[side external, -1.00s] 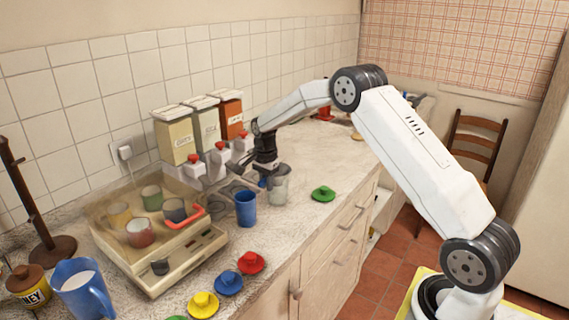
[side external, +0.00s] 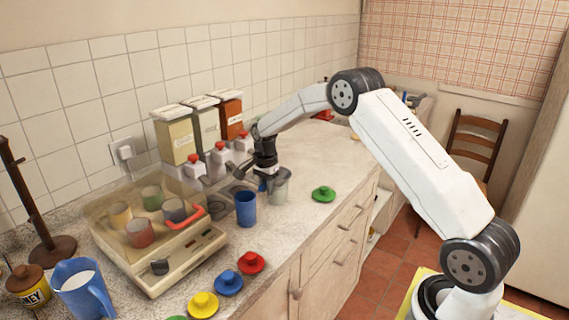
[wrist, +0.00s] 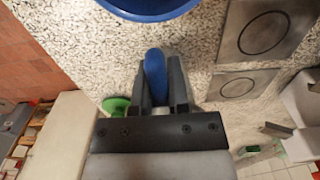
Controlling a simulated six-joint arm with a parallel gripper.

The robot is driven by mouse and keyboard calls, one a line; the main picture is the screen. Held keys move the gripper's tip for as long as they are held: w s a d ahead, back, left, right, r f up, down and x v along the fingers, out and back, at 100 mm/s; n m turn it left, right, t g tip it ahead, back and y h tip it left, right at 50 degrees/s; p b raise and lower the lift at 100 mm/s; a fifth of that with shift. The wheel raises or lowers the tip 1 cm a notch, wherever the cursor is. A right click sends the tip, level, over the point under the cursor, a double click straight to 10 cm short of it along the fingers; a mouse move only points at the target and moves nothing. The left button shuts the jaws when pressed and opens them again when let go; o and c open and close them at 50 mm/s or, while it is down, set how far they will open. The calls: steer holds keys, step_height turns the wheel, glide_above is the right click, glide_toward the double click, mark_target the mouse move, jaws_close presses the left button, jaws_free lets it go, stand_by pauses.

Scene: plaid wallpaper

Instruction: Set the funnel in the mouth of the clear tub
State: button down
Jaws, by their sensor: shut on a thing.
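My gripper (wrist: 160,85) is shut on a narrow blue piece with a rounded end, which I take to be part of the funnel (wrist: 155,70). I cannot tell whether the held piece touches the tub.
A blue cup (side external: 246,209) stands just nearer the side camera. White bottles with red tops (side external: 194,165) stand behind. A green knobbed disc (side external: 323,193) lies to the right; red (side external: 251,262), blue (side external: 229,282) and yellow (side external: 203,304) ones lie in front. Counter beyond the green disc is clear.

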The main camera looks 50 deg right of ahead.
steer(key=shift+f, duration=0.35)
stand_by(0.6)
steer(key=c, duration=0.5)
jaws_free()
steer(key=shift+c, duration=0.2)
steer(key=shift+r, duration=3.95)
steer(key=shift+a, duration=0.1)
